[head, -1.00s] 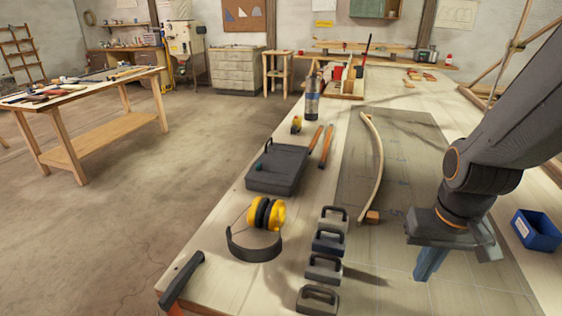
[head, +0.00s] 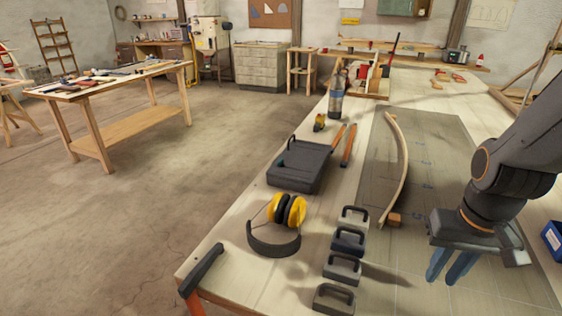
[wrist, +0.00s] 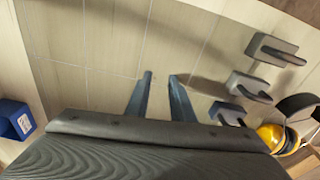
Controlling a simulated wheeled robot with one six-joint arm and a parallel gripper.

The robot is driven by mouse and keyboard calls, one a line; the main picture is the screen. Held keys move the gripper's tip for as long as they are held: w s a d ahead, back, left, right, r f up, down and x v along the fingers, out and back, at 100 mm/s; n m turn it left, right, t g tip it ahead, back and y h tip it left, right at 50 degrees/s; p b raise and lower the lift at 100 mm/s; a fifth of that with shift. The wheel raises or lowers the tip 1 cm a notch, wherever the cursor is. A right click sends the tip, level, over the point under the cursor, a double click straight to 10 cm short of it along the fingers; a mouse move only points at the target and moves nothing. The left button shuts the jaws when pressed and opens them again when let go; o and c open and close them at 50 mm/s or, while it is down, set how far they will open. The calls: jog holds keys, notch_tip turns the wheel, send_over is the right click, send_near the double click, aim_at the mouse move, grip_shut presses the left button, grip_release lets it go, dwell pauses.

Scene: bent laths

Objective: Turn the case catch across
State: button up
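A dark grey case (head: 298,165) with a handle lies on the bench near its left edge. Its catch is too small to make out in the head view. My gripper (head: 452,268) hangs over the right part of the bench, well to the right of the case and apart from it. The gripper also shows in the wrist view (wrist: 160,78), with its two blue-grey fingers spread and nothing between them. I cannot make out the case in the wrist view.
Several handled weights (head: 342,268) stand in a row between my gripper and yellow ear defenders (head: 287,210). A bent lath (head: 396,165) and a wooden block (head: 394,219) lie on the grey mat. A blue bin (wrist: 15,120) stands beside my gripper.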

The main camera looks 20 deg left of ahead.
jog(key=o, duration=0.5)
jog(key=w+a+n+b, duration=0.1)
jog(key=w+a, duration=0.1)
jog(key=w, duration=0.2)
jog(key=w+a+n+b, duration=0.1)
jog(key=w+a, duration=0.1)
jog(key=w, duration=0.2)
jog(key=w+a+n+b, duration=0.1)
jog(key=w+a, duration=0.1)
jog(key=w, duration=0.2)
jog(key=shift+w+a+r+n+y, duration=0.1)
jog(key=shift+w+r+n+y, duration=0.2)
jog(key=shift+w+r+y, duration=0.1)
jog(key=w+a+r+n+y+b, duration=0.1)
jog(key=w+a+r+n+b, duration=0.2)
jog(key=w+a, duration=0.8)
jog(key=n+y+b, duration=0.3)
jog(key=n+b, duration=0.2)
jog(key=n, duration=0.5)
send_near(281, 161)
jog(key=shift+g, duration=0.4)
jog(key=x, duration=0.5)
jog(key=w+p+x, duration=0.1)
jog(key=x, duration=0.1)
jog(key=shift+a+f, duration=0.1)
jog(key=shift+f, duration=0.1)
jog(key=c, duration=1.1)
